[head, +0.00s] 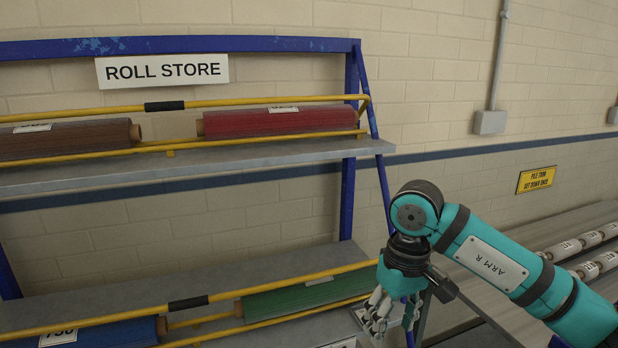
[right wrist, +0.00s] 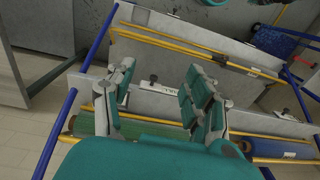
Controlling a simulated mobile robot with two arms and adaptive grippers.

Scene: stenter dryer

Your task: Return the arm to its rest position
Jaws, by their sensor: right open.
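My right arm (head: 500,255) is teal and labelled "ARM R". It comes in from the lower right, bends at a raised joint, and points its gripper downward. My right gripper (head: 380,318) hangs in front of the right end of the rack's lower shelf, near the green roll (head: 305,296). In the right wrist view the right gripper (right wrist: 155,100) has its two fingers spread apart, with nothing between them. The rack's bars and shelf edge show beyond the fingers. My left gripper is not in view.
The blue roll store rack (head: 350,200) has yellow rails. A brown roll (head: 70,139) and red roll (head: 280,121) lie on the upper shelf, a blue roll (head: 95,333) on the lower. A grey table (head: 510,240) with white rolls stands at right.

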